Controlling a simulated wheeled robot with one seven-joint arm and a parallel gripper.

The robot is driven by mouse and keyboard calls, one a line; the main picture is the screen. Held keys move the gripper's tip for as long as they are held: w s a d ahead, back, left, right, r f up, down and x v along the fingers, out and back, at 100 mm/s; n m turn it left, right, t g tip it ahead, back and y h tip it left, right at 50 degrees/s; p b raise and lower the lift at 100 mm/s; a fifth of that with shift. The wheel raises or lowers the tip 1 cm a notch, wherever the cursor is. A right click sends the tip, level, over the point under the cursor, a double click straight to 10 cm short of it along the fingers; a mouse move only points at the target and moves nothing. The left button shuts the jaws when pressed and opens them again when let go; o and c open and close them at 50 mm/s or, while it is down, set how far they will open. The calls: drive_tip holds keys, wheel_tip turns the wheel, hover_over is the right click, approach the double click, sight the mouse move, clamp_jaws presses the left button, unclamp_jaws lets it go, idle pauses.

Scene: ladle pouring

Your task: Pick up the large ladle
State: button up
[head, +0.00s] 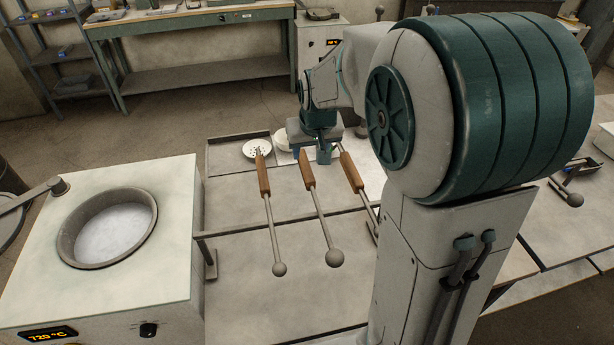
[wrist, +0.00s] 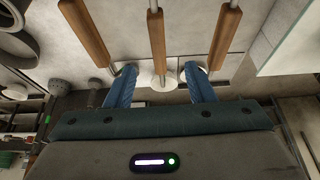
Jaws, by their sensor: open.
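Three ladles with brown wooden handles lie side by side over a rail. The left ladle (head: 264,178), middle ladle (head: 307,172) and right ladle (head: 351,174) have grey shafts running toward the near side. The middle one's round end looks slightly bigger than the left one's; the right one's is mostly hidden by my arm. My gripper (head: 321,150) is at the far handle ends. In the wrist view my gripper (wrist: 160,70) is open, its two blue fingers apart, with the middle handle (wrist: 156,38) lined up between them in the picture. I cannot tell its depth; no contact is visible.
A furnace with a round crucible (head: 106,228) stands at left, its display reading 720 °C. A perforated white dish (head: 257,150) sits in a tray by the handles. The rail (head: 236,232) crosses the table. A workbench (head: 190,22) stands behind.

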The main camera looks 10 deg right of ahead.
sight(307, 170)
drive_tip(key=x, duration=1.3)
drive_tip(key=shift+d+f, duration=0.15)
drive_tip(key=shift+d, duration=0.05)
clamp_jaws()
drive_tip(key=shift+w, duration=0.1)
